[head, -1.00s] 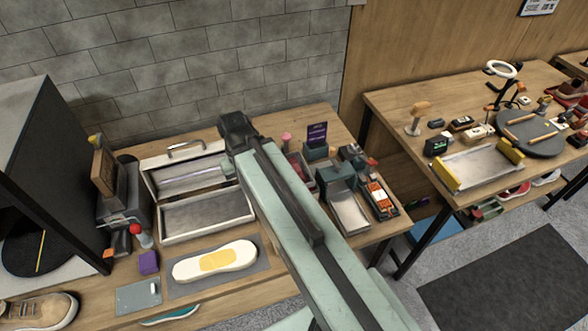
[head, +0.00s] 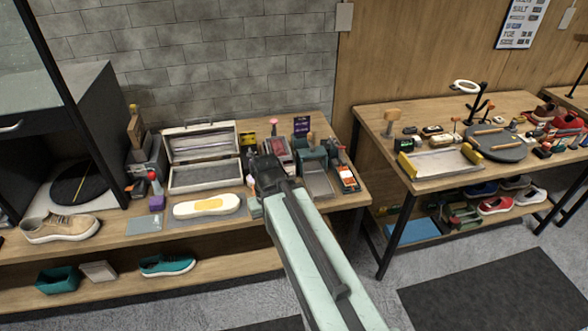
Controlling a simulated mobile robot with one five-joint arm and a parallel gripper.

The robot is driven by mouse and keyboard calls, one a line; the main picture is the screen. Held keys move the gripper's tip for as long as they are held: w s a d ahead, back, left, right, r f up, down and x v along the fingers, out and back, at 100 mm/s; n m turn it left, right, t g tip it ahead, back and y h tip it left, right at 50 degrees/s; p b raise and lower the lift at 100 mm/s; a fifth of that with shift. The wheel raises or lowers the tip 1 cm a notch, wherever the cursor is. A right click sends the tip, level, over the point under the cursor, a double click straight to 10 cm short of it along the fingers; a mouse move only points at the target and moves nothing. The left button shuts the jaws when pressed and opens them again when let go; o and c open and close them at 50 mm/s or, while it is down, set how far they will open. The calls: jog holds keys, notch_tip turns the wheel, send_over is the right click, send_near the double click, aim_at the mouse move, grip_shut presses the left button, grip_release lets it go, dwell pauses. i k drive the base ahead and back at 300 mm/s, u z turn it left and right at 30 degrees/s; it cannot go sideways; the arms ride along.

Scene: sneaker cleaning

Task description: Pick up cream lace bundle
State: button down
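I cannot make out the cream lace bundle for certain. A small pale item (head: 441,139) lies among little things on the right bench, but it is too small to identify. My arm reaches up from the bottom of the head view. My gripper (head: 266,172) is at its dark far end, in front of the left bench, right of the white insole. The arm's end hides its fingers and part of the bench behind it, so I cannot tell whether it is open or holds anything.
The left bench (head: 120,248) carries an open metal case (head: 205,176), a white insole (head: 206,206), a beige sneaker (head: 60,228) and a red-topped bottle (head: 153,182). The right bench holds a tray (head: 437,163) and a dark round mat (head: 497,146). Open floor lies in front.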

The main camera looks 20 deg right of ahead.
aim_at(277, 145)
jog(key=k, duration=0.35)
jog(key=z, duration=0.25)
jog(key=i, duration=1)
jog(key=k, duration=0.6)
jog(key=u, duration=0.45)
jog(key=i, duration=0.9)
jog(key=u, duration=0.75)
jog(key=i, duration=0.6)
